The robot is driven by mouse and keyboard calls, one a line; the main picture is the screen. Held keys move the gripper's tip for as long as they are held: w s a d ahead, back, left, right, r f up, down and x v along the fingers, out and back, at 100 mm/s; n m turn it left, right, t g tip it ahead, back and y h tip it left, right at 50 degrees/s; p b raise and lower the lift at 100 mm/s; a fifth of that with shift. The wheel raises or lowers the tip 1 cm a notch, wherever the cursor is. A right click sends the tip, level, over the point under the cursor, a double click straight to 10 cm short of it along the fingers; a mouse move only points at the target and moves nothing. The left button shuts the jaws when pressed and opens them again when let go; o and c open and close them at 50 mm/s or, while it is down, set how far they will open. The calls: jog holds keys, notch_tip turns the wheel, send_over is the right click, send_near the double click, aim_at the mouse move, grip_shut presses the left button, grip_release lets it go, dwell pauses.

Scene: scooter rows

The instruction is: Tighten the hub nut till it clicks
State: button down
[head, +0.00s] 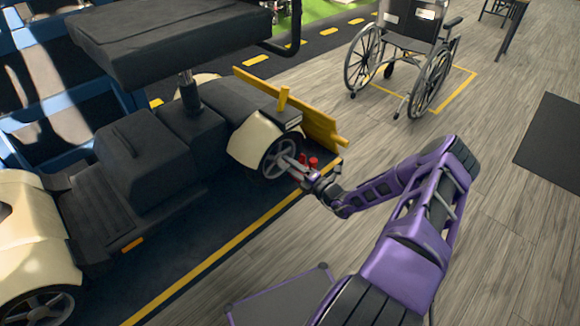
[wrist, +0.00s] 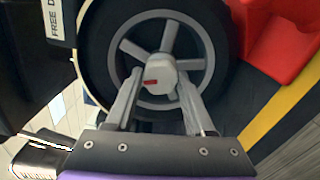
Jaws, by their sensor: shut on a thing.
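The scooter's wheel (head: 281,158) faces my arm under a cream fender (head: 252,141). In the wrist view the wheel shows as a grey spoked rim (wrist: 201,63) inside a dark tyre. The hub nut (wrist: 157,72) is a pale round piece at the wheel's centre with a small red mark on it. My gripper (wrist: 156,88) is shut on the hub nut, one finger on each side of it. In the head view my gripper (head: 296,164) reaches the wheel's centre; the nut is too small to make out there.
A red object (wrist: 278,45) stands just right of the wheel in the wrist view. A yellow board (head: 300,112) stands behind the wheel. A wheelchair (head: 405,55) stands at the back on a yellow-marked floor area. Bare wooden floor lies to the right, with a dark mat (head: 553,140).

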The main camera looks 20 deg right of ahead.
jog(key=m, duration=0.2)
jog(key=shift+m, duration=0.3)
dwell(1.0)
jog(key=shift+c, duration=1.3)
grip_release()
jog(key=shift+s, duration=0.1)
jog(key=p+v, duration=0.1)
jog(key=v, duration=1.6)
jog(key=shift+s+d, duration=0.1)
